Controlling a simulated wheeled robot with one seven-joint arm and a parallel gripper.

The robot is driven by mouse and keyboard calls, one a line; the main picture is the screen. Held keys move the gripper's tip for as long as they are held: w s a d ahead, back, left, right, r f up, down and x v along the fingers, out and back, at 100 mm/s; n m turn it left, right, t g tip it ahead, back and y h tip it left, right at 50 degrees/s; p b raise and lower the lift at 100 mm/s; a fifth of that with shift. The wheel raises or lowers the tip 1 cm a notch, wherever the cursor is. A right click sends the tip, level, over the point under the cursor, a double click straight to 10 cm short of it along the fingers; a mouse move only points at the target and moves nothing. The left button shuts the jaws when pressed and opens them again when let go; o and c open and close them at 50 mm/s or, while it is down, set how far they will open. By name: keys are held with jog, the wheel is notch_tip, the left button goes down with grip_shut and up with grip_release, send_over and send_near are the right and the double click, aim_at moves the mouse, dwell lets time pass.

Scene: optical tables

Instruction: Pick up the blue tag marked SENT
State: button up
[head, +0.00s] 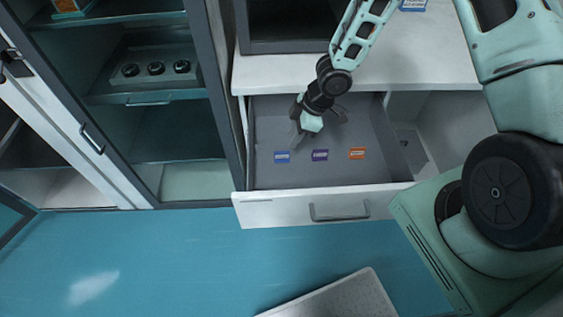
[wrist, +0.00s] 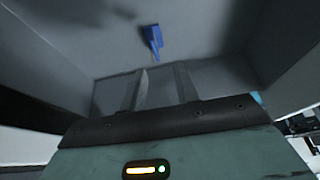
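A blue tag (head: 282,157) lies on the grey floor of the open drawer, leftmost in a row of three tags; its lettering is too small to read. A blue tag also shows in the wrist view (wrist: 152,36), ahead of the fingertips and apart from them. My gripper (head: 318,128) is inside the drawer area, behind the row of tags. In the wrist view my gripper (wrist: 162,71) has its two fingers apart with nothing between them.
A purple tag (head: 320,155) and an orange tag (head: 357,154) lie to the right of the blue one. The drawer (head: 270,208) has raised walls around them. A white countertop (head: 420,65) is behind it. A cabinet with shelves (head: 160,100) stands at left.

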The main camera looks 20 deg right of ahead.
aim_at(282, 152)
jog(key=b+x, duration=0.1)
jog(key=x, duration=0.3)
jog(key=shift+a+f, duration=0.15)
jog(key=shift+f, duration=0.15)
jog(key=shift+w+d+x, duration=0.1)
jog(key=shift+w+x, duration=0.05)
jog(key=shift+x, duration=1.2)
jog(key=shift+w+d+x, duration=0.1)
jog(key=shift+w+x, duration=0.1)
jog(key=shift+x, duration=1.1)
jog(key=c, duration=0.6)
